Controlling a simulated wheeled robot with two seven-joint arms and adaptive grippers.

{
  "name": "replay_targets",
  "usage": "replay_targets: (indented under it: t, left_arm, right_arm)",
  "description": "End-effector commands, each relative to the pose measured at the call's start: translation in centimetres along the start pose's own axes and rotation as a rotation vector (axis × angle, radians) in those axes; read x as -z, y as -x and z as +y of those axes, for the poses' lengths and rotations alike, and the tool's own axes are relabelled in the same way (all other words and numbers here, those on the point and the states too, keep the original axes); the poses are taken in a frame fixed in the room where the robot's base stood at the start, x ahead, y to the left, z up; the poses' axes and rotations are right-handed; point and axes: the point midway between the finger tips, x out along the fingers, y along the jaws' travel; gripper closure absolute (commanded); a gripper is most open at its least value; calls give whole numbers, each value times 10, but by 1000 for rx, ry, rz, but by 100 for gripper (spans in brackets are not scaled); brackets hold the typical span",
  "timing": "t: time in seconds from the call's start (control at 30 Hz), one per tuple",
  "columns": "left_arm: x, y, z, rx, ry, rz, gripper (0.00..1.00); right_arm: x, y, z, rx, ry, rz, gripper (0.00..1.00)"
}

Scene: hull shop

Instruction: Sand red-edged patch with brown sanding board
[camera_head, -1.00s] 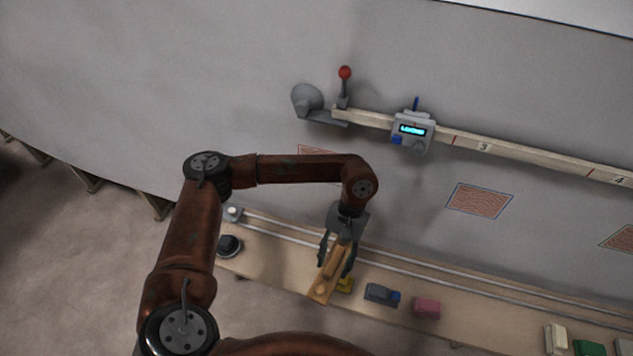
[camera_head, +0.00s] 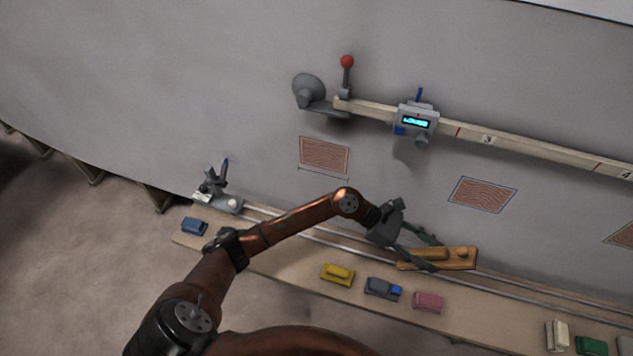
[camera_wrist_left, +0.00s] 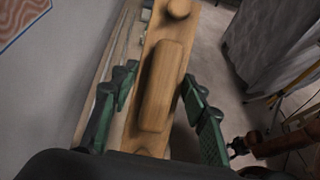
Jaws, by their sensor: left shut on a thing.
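My left gripper (camera_head: 420,250) is shut on the brown sanding board (camera_head: 462,258), a long wooden board with a raised grip and a round knob. The board lies roughly level in the head view, seen against the bench and rails. In the left wrist view, the green fingers (camera_wrist_left: 158,112) stand on both sides of the board's grip (camera_wrist_left: 163,85). The red-edged patch (camera_head: 324,155) is on the grey hull wall, up and left of the gripper, in full view and untouched.
A blue-edged patch (camera_head: 482,195) is above the board; another patch (camera_head: 620,238) is cut off at the right. A numbered beam (camera_head: 540,157) carries a display box (camera_head: 416,120). The bench holds yellow (camera_head: 338,274), grey-blue (camera_head: 382,288) and pink (camera_head: 428,302) blocks.

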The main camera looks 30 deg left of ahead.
Motion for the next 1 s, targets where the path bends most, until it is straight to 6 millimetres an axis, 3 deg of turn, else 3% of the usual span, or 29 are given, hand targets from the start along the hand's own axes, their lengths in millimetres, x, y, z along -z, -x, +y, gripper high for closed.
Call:
replay_targets:
  t: [0.2, 0.33, 0.67, 1.0]
  left_arm:
    - [-18, 45, 45, -489, 142, -234, 81]
    - [-17, 71, 63, -661, 160, -298, 81]
    - [-5, 120, 85, -913, 157, -384, 81]
    - [23, 192, 98, -1197, 120, -464, 81]
  right_arm:
    - [-20, -2, -2, 2, -5, -26, 60]
    - [-24, -3, -3, 3, -5, -31, 60]
    - [-15, -5, -3, 3, -3, -20, 60]
    - [-15, -7, -3, 3, -2, -20, 60]
